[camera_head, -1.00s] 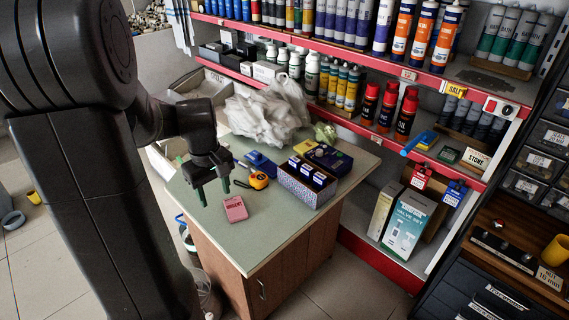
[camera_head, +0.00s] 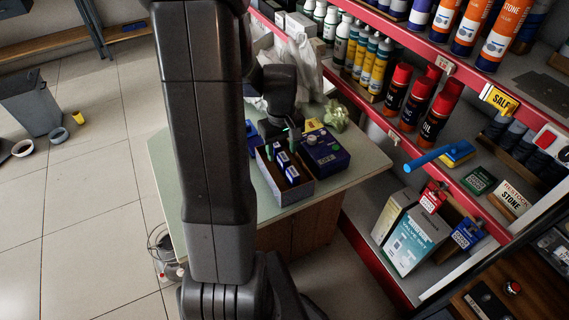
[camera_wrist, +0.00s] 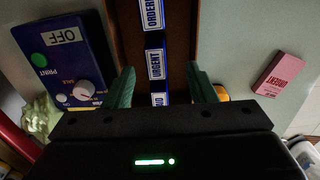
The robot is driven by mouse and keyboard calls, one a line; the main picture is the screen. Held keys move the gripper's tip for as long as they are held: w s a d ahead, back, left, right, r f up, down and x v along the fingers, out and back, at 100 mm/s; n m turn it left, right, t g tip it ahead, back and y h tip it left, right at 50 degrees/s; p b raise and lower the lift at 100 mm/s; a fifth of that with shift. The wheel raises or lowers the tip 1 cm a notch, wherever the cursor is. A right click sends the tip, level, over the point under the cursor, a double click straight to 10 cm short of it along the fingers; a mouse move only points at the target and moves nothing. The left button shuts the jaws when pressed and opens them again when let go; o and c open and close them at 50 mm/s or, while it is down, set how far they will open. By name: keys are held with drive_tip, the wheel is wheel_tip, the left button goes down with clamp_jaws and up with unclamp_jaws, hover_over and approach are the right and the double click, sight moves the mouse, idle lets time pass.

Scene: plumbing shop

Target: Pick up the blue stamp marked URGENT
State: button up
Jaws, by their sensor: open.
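The blue stamp marked URGENT (camera_wrist: 155,65) stands in the open stamp box (camera_wrist: 128,38), in the middle of a row. A stamp marked ORDER (camera_wrist: 152,14) is on one side of it and one with a partly hidden label (camera_wrist: 158,99) is on the other. The box also shows in the head view (camera_head: 272,182) on the table. My gripper (camera_wrist: 161,86) is over the box with its green fingers apart, on either side of the row. Nothing is held.
A blue device (camera_wrist: 66,65) with a knob and green button stands beside the box. A pink block marked URGENT (camera_wrist: 278,74) lies on the green tabletop (camera_head: 345,165) on the other side. An orange thing (camera_wrist: 221,93) is beside one finger. Shelves with red edges (camera_head: 375,112) stand behind.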

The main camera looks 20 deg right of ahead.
sight(284, 157)
drive_tip(key=shift+a+f, duration=0.1)
drive_tip(key=shift+f, duration=0.4)
drive_tip(key=shift+s+d+f, duration=0.1)
drive_tip(key=shift+d+f, duration=0.1)
drive_tip(key=shift+f, duration=1.05)
drive_tip(key=shift+s+d+f, duration=0.1)
drive_tip(key=shift+d+f, duration=0.05)
drive_tip(key=shift+f, duration=1.05)
drive_tip(key=c, duration=1.1)
